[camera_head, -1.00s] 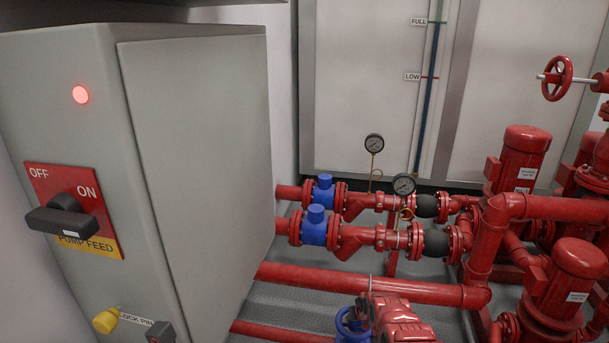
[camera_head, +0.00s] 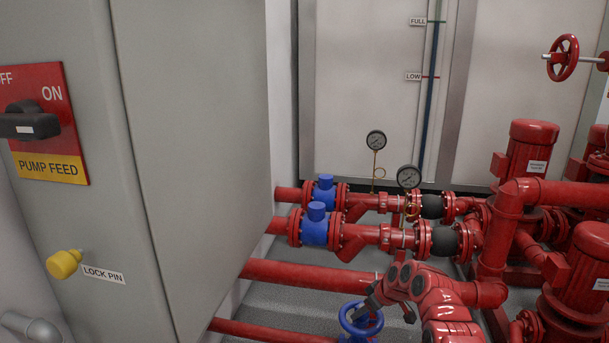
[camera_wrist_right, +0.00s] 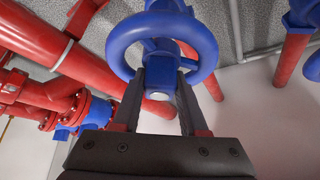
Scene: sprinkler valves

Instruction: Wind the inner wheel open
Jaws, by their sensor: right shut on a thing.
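A blue handwheel (camera_head: 361,318) shows at the lower middle of the head view, low over the floor. In the right wrist view the same blue wheel (camera_wrist_right: 208,40) fills the top middle. The fingers of my right gripper (camera_wrist_right: 160,88) stand on either side of its hub region, shut on the wheel. The exact contact is partly hidden. My left gripper is not in view.
A grey cabinet (camera_head: 205,150) with a red switch plate and a yellow lock pin (camera_head: 64,264) stands at the left. Red pipes (camera_head: 310,275) with blue valves run behind the wheel. Red pumps (camera_head: 580,270) crowd the right. Another blue wheel (camera_wrist_right: 313,66) shows at the wrist view's right edge.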

